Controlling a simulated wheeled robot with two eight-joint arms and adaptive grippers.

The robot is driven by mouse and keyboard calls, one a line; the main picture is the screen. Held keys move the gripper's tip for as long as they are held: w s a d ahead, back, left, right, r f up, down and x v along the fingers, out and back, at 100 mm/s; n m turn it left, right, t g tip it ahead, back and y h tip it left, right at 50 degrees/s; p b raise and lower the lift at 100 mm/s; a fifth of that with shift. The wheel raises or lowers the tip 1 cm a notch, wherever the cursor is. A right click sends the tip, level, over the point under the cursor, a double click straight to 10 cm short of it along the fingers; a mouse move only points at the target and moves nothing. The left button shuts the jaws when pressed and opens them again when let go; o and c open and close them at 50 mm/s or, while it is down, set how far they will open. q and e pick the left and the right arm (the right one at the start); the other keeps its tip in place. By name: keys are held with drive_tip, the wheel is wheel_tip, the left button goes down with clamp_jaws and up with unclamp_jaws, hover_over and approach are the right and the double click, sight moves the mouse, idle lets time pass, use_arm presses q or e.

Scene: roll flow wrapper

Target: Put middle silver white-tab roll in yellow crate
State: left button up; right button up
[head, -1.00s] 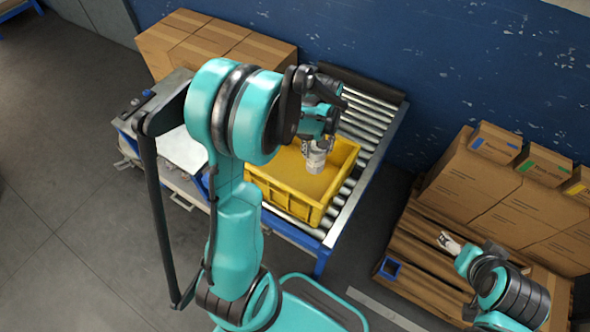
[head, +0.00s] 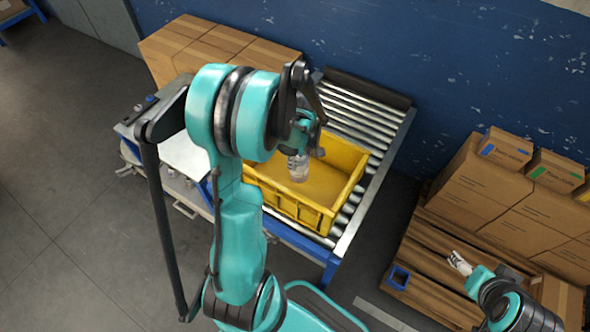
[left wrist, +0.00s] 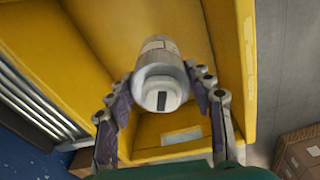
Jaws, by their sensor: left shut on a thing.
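The silver-white roll (head: 298,170) is upright in my left gripper (head: 300,150), over the interior of the yellow crate (head: 346,186). In the left wrist view the roll (left wrist: 160,72) shows its pale round end with a dark rectangular mark. The fingers of my left gripper (left wrist: 162,98) close on it from both sides, with the crate (left wrist: 85,45) behind. I cannot tell whether the roll touches the crate floor. My right gripper (head: 459,263) is at the lower right, away from the crate; its jaw state is unclear.
The crate stands on a roller conveyor (head: 362,115) by the blue wall. Cardboard boxes (head: 205,45) stand behind on the left.

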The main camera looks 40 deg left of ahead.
use_arm(q)
drive_tip(key=shift+s+a+f, duration=0.25)
drive_tip(key=shift+a+f, duration=0.3)
drive_tip(key=shift+a, duration=0.25)
drive_tip(key=shift+f, duration=0.2)
wheel_tip(320, 180, down, 4)
drive_tip(key=shift+r+b, duration=0.1)
drive_tip(key=shift+b, duration=1.1)
drive_tip(key=shift+r, duration=0.1)
drive_tip(key=shift+f+b, duration=0.55)
drive_tip(key=shift+f, duration=0.05)
drive_tip(key=o, duration=1.5)
drive_tip(key=shift+c, duration=0.2)
